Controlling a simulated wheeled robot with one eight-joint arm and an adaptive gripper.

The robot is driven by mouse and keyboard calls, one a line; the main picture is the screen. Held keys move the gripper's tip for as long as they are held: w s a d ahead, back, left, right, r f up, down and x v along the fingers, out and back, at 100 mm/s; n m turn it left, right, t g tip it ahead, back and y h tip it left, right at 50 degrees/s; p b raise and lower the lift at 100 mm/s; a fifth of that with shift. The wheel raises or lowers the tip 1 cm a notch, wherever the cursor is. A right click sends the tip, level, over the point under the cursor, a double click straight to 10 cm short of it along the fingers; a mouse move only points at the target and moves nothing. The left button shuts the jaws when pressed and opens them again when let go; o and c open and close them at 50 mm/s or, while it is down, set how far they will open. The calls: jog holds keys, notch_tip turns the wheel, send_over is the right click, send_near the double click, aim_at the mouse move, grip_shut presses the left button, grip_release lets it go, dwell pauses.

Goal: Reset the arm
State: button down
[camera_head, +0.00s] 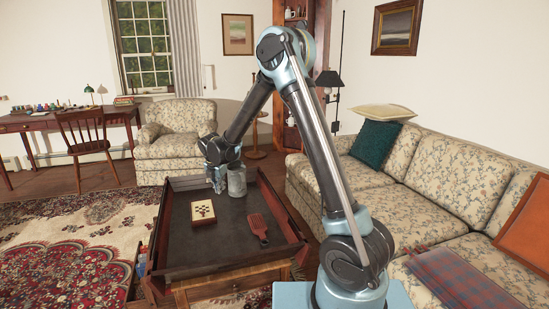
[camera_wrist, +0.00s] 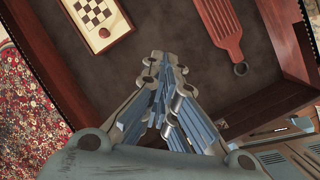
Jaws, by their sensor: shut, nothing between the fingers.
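My arm rises from its mount at the lower right in the head view, bends at the elbow near the top and reaches down and left. The wrist view looks down on the table's inside surface.
A small checkered game box (camera_head: 203,213) and a red slotted paddle (camera_head: 257,228) lie on the table; both show in the wrist view. The table has raised rims. A floral sofa (camera_head: 450,178) stands right, an armchair (camera_head: 180,140) behind, a desk (camera_head: 70,122) far left.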

jog(key=s+d+r+m, duration=0.4)
jog(key=d+r+m, duration=0.1)
jog(key=d, duration=0.5)
jog(key=s+d+r+m+g, duration=0.1)
jog(key=s+d+r+m, duration=0.3)
jog(key=d, duration=0.5)
jog(key=s+d+r+m, duration=0.4)
jog(key=d+r+m, duration=0.1)
jog(key=d, duration=0.5)
jog(key=s+d+f+m, duration=0.3)
jog(key=s+d+m, duration=0.4)
jog(key=s, duration=0.5)
jog(key=s+d+f+m, duration=0.4)
jog(key=s+d+m, duration=0.4)
jog(key=s, duration=0.5)
jog(key=shift+d+m+g, duration=0.25)
jog(key=shift+m+g, duration=0.15)
jog(key=shift+m, duration=0.4)
